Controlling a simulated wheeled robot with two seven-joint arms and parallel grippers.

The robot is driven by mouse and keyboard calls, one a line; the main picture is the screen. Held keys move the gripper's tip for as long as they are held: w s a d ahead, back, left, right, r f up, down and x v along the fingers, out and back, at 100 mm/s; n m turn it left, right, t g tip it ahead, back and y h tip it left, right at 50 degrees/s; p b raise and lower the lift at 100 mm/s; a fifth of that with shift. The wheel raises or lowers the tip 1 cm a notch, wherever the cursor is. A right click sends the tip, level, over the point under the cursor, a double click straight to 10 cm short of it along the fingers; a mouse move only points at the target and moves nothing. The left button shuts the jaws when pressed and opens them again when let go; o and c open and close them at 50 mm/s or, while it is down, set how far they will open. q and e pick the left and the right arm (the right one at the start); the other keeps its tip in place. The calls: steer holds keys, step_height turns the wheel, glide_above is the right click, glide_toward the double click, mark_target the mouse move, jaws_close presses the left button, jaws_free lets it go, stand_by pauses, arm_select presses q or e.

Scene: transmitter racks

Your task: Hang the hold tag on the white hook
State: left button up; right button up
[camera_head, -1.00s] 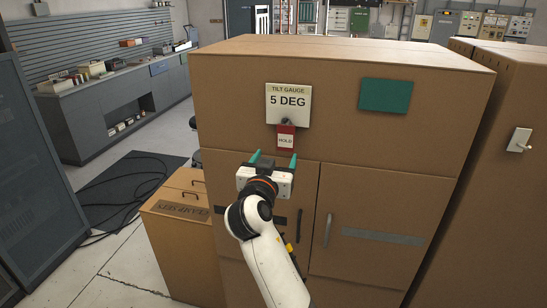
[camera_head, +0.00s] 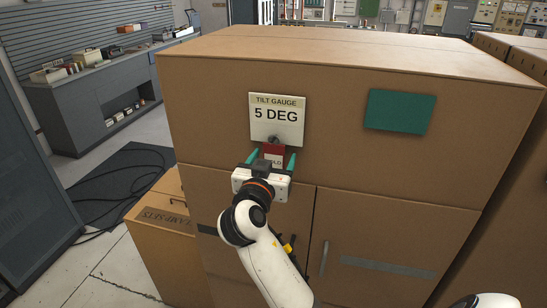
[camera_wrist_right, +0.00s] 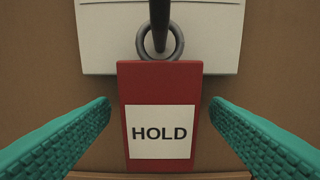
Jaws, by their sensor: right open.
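The red hold tag (camera_head: 274,151) hangs by a grey ring from a dark peg (camera_head: 273,141) below the tilt gauge plate (camera_head: 277,117). My right gripper (camera_head: 271,160) is open at the tag, partly covering its lower part in the head view. In the right wrist view the tag (camera_wrist_right: 161,90) faces me upright, with HOLD on a white label. The green fingers of my right gripper (camera_wrist_right: 160,104) stand either side of it, with gaps on both sides. The white hook is in neither current view. My left gripper is out of view.
The brown cabinet (camera_head: 390,165) fills the middle, with a green panel (camera_head: 400,112) right of the gauge and door handles below. Another brown cabinet (camera_head: 517,195) stands to its right across a narrow gap. A low brown box (camera_head: 160,220) is at left.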

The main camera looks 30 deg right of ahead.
steer(key=shift+s+a+r, duration=0.15)
steer(key=shift+s+a, duration=0.05)
steer(key=shift+a, duration=0.05)
steer(key=shift+c, duration=1.3)
steer(key=shift+w+d, duration=0.1)
steer(key=c, duration=0.8)
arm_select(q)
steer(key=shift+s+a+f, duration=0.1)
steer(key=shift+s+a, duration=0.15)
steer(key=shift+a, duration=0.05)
arm_select(e)
steer(key=shift+s+a+r, duration=0.2)
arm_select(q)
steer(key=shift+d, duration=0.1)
arm_select(e)
steer(key=shift+s+a+b, duration=0.3)
steer(key=shift+s+a, duration=0.15)
steer(key=shift+a, duration=0.1)
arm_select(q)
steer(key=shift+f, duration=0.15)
arm_select(e)
steer(key=shift+r, duration=0.2)
